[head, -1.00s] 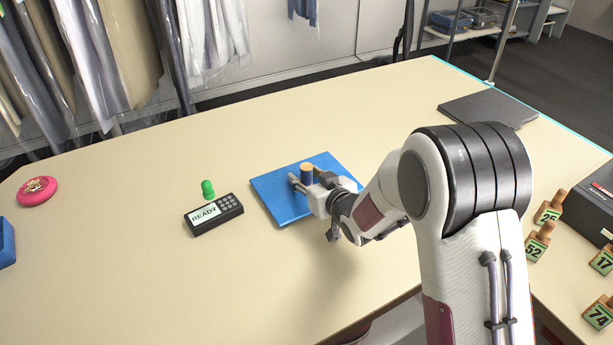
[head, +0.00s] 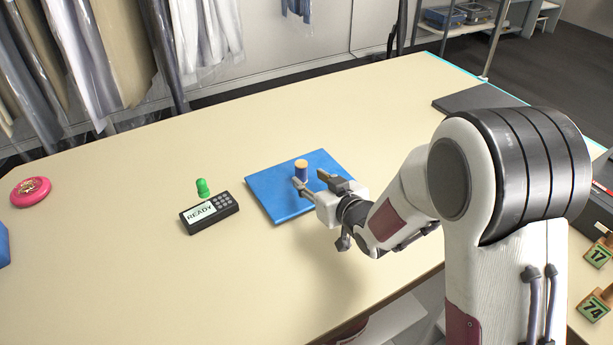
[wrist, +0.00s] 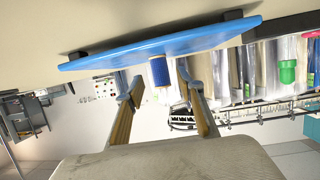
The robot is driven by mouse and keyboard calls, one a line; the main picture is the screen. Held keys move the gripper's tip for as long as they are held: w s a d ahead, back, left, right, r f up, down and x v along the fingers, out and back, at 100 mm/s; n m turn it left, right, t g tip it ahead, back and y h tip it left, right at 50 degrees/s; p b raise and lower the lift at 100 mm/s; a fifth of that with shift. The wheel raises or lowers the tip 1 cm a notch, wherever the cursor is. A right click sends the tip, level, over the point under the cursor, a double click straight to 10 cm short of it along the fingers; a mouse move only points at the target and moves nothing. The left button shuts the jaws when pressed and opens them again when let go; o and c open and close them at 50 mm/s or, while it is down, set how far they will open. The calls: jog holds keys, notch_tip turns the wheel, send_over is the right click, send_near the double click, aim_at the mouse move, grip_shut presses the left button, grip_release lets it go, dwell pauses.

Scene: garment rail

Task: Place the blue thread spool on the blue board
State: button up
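The blue thread spool (head: 301,171), with a tan top, stands upright on the blue board (head: 285,207), near its middle. My gripper (head: 316,182) is at the board's right side, low over it, with its fingers pointing at the spool. In the wrist view, which is upside down, the spool (wrist: 159,71) shows against the board (wrist: 205,42), just beyond the gap between my two fingertips (wrist: 158,92). The fingers are apart and nothing is between them.
A black keypad device (head: 210,213) reading READY and a green peg-like piece (head: 203,188) are left of the board. A pink round object (head: 31,191) lies far left. Numbered stamps (head: 597,254) stand at right; a dark flat panel (head: 478,98) lies behind my arm. The front table is clear.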

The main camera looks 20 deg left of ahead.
jog(key=shift+v, duration=2.95)
jog(key=shift+w+d+r+h, duration=0.15)
jog(key=shift+d+r+h, duration=0.15)
jog(key=shift+d, duration=0.15)
jog(key=s+d+r+m+h, duration=0.2)
jog(key=s+d+r+h, duration=0.2)
jog(key=d, duration=0.6)
jog(key=s+d+r+m+h, duration=0.3)
jog(key=d+r, duration=0.1)
jog(key=d, duration=0.6)
jog(key=s+d+r+m+g+h, duration=0.1)
jog(key=s+d, duration=0.3)
jog(key=s, duration=0.7)
jog(key=s+d+m+g, duration=0.2)
jog(key=s+d+g, duration=0.1)
jog(key=s, duration=0.9)
jog(key=shift+s+d+r+g+h, duration=0.2)
jog(key=shift+d+r+g+h, duration=0.2)
jog(key=shift+d, duration=0.35)
